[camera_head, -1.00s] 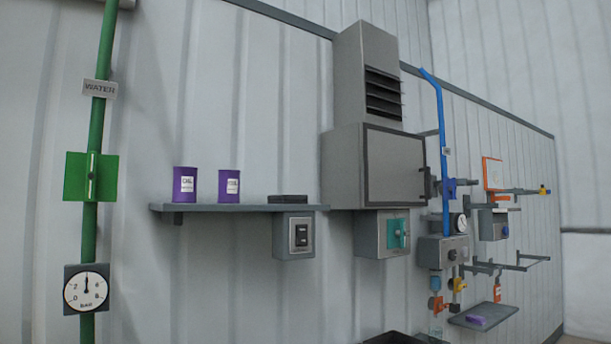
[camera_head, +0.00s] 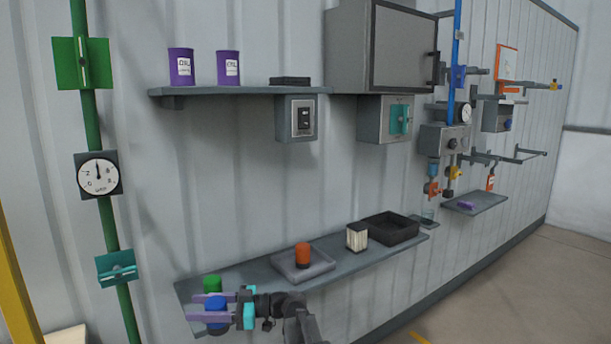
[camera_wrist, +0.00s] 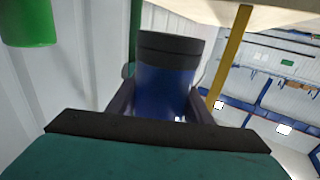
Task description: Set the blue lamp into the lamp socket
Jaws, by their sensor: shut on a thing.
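My gripper (camera_head: 209,307) is at the lower left in the head view, its two purple fingers shut on the blue lamp (camera_head: 215,302). In the wrist view the blue lamp (camera_wrist: 165,90) sits between the fingers, with a dark band at its end. A green lamp (camera_head: 212,283) stands just behind it at the shelf's left end and also shows at the wrist view's upper left (camera_wrist: 28,22). An orange lamp (camera_head: 303,254) stands on a grey tray (camera_head: 325,266). I cannot make out which part is the lamp socket.
The lower wall shelf (camera_head: 250,275) also carries a cream block (camera_head: 357,237) and a black bin (camera_head: 412,229). The upper shelf (camera_head: 230,90) holds two purple cans. A green pipe (camera_head: 112,215) with a gauge (camera_head: 98,173) runs left.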

